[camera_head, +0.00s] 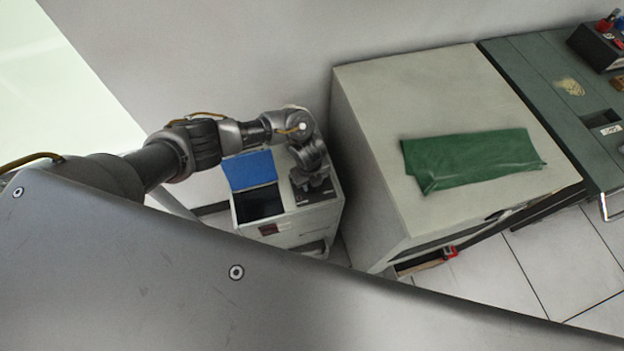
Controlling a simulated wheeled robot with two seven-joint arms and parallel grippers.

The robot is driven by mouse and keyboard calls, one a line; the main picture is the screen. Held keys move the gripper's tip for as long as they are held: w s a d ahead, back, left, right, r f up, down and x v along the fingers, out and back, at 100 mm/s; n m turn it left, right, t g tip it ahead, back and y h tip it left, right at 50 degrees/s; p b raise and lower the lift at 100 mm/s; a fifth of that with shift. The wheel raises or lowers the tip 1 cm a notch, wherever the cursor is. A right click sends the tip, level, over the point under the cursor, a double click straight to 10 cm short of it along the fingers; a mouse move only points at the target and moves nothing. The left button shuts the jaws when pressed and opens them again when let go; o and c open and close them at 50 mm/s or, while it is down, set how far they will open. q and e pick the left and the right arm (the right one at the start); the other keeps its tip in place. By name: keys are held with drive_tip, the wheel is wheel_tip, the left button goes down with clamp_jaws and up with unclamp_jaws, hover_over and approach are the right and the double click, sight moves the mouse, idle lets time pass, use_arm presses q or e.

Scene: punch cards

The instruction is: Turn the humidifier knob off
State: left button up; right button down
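A small off-white cabinet-like unit (320,217), which looks like the humidifier, stands on the floor left of a larger cabinet. Its top has a blue panel (250,169) and a dark recess (259,204). My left arm reaches in from the left, and my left gripper (314,193) points down at the right part of the unit's top. I cannot tell whether it touches the top. Its fingers are too small and dark to show whether they are open or shut. I cannot make out a knob; the gripper may cover it. My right gripper is out of view.
A large beige cabinet (390,90) with a green cloth (470,160) on top stands close to the unit's right side. A dark green console (540,75) stands at the far right. A wall is behind. Tiled floor (570,260) is clear at lower right.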

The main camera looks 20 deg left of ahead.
sight(310, 185)
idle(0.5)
use_arm(q)
drive_tip(key=o, duration=1)
drive_tip(key=r, duration=0.3)
drive_tip(key=r+p, duration=0.1)
drive_tip(key=r, duration=0.3)
drive_tip(key=r+p, duration=0.1)
drive_tip(key=r, duration=0.2)
drive_tip(key=shift+s+a+r, duration=0.25)
drive_tip(key=shift+r, duration=0.15)
